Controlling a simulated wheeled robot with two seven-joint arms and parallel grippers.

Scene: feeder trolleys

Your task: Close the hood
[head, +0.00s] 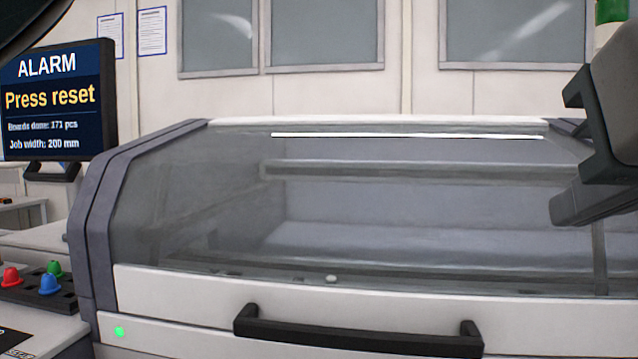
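The hood (190,215) is a wide clear cover with grey side frames on the machine. It appears lowered. Its white front strip (180,289) sits just above the white lower panel, with a thin dark line between them. A black bar handle (358,334) is fixed to that strip at the bottom centre. My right gripper is not in view.
A screen (55,95) at the left reads "ALARM, Press reset". Below it are red, green and blue buttons (49,284). A small green light (119,332) shows on the lower panel (170,338). Windows and posted sheets are on the wall behind.

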